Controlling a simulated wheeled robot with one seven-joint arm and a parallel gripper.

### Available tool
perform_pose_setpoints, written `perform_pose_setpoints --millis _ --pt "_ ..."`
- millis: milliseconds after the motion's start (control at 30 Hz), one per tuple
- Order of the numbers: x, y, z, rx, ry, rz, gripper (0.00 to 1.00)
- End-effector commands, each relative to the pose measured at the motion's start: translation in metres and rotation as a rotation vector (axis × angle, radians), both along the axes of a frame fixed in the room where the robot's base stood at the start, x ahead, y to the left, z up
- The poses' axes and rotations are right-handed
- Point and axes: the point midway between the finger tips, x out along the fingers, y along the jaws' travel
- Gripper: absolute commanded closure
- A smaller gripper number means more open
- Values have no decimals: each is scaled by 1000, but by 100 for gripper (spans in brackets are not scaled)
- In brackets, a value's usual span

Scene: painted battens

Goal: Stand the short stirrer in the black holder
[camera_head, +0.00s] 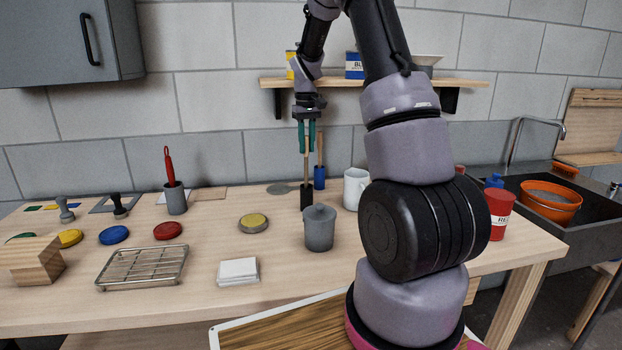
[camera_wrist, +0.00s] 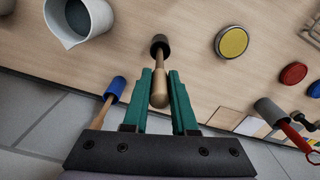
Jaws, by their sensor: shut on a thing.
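My gripper (camera_head: 306,148) points down above the back of the workbench, its teal fingers closed on a wooden stirrer (camera_head: 306,166). The stirrer is upright and also shows between the fingers in the wrist view (camera_wrist: 159,92). The black holder (camera_head: 307,196) stands directly below. In the wrist view, the stirrer's far end meets the mouth of the black holder (camera_wrist: 160,42); how deep it sits inside is hidden.
A blue holder (camera_head: 320,178) with another wooden-handled tool stands close behind on the right. A yellow-topped disc (camera_head: 254,223) and grey cup (camera_head: 175,198) are left.

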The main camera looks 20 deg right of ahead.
Motion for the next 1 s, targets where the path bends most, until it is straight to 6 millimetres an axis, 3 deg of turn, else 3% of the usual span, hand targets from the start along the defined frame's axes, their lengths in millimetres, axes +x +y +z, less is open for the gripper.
perform_pose_setpoints --millis 100,267,500,867,900,967,1000 --pt "-1 0 -20 1 2 -2 100" --pt "0 0 -31 0 1 -1 100" --pt "0 0 -62 0 1 -1 100" --pt "0 0 -68 0 0 -2 100" --pt "0 0 -68 0 0 -2 71" --pt "0 0 -68 0 0 -2 48" --pt "0 0 -68 0 0 -1 45"
